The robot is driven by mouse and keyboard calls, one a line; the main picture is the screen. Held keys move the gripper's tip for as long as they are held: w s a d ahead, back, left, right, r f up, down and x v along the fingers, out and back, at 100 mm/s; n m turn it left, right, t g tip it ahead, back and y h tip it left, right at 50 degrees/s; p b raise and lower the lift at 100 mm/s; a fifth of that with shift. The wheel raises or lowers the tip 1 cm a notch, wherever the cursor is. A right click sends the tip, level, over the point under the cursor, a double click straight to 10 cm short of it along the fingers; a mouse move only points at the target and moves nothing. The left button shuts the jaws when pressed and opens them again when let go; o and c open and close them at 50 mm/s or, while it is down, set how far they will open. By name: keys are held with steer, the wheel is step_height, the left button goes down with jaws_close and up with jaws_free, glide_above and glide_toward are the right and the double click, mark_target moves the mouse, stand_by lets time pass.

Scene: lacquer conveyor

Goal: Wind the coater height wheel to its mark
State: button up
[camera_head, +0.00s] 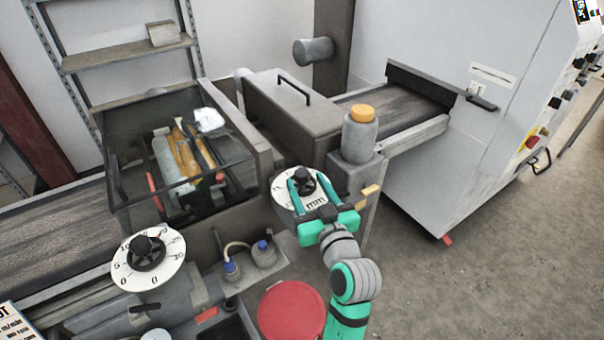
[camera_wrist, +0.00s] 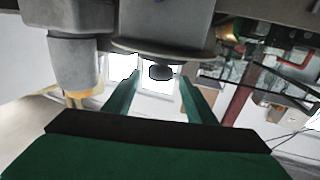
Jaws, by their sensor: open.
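The wheel is a small black knob (camera_head: 304,179) on a round white dial marked "mm" (camera_head: 283,196), on the machine's front in the head view. I cannot read its pointer or mark, as my gripper covers part of the dial. My gripper (camera_head: 309,188) is open, with one green finger on each side of the knob. In the wrist view, the dark knob (camera_wrist: 160,72) shows between the fingertips (camera_wrist: 160,88), below the edge of a grey disc (camera_wrist: 160,50). Gaps show on both sides of it, and nothing is held.
A second numbered dial with a black knob (camera_head: 147,250) is at lower left. A red round lid (camera_head: 291,311) is beside my arm. Floor at right is clear.

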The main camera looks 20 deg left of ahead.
mark_target(304, 179)
steer(key=shift+x, duration=2.3)
steer(key=shift+w, duration=0.1)
steer(key=c, duration=1)
steer(key=shift+a, duration=0.1)
steer(key=shift+c, duration=0.2)
